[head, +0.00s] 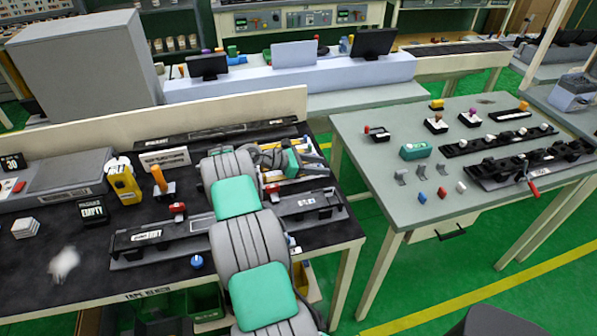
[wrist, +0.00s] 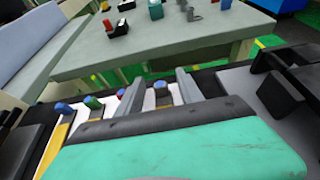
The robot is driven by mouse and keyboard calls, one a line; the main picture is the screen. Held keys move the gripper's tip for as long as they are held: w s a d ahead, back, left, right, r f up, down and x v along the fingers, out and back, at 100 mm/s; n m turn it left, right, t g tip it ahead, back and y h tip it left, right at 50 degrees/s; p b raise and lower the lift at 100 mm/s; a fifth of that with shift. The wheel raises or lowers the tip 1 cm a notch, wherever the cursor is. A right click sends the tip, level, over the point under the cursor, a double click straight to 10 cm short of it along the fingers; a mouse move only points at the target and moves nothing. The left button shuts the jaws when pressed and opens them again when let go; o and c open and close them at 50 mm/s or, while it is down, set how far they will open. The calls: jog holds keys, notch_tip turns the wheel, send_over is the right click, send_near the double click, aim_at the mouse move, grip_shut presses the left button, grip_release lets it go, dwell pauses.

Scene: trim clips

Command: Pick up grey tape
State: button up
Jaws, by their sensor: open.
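I cannot pick out a grey tape with certainty in either view; my arm covers part of the left bench. My gripper (wrist: 159,72) is open in the wrist view, its two grey fingers apart. A blue-capped item (wrist: 162,88) shows in the space between the fingers, and I cannot tell how far below them it is. Nothing appears held. In the head view my arm reaches over the right part of the dark-topped bench (head: 30,280), and its far end is near a light tray at the back right.
A yellow device (head: 123,182), an orange-handled tool (head: 160,180) and a black box (head: 93,212) stand on the bench to the left of my arm. A second grey table (head: 370,150) with small parts and black rails stands at right, across a green-floored gap.

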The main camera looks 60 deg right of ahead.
jog(key=shift+s+d+f, duration=0.15)
jog(key=shift+s+d, duration=0.1)
jog(key=shift+d, duration=0.05)
jog(key=shift+w+a, duration=0.1)
grip_shut()
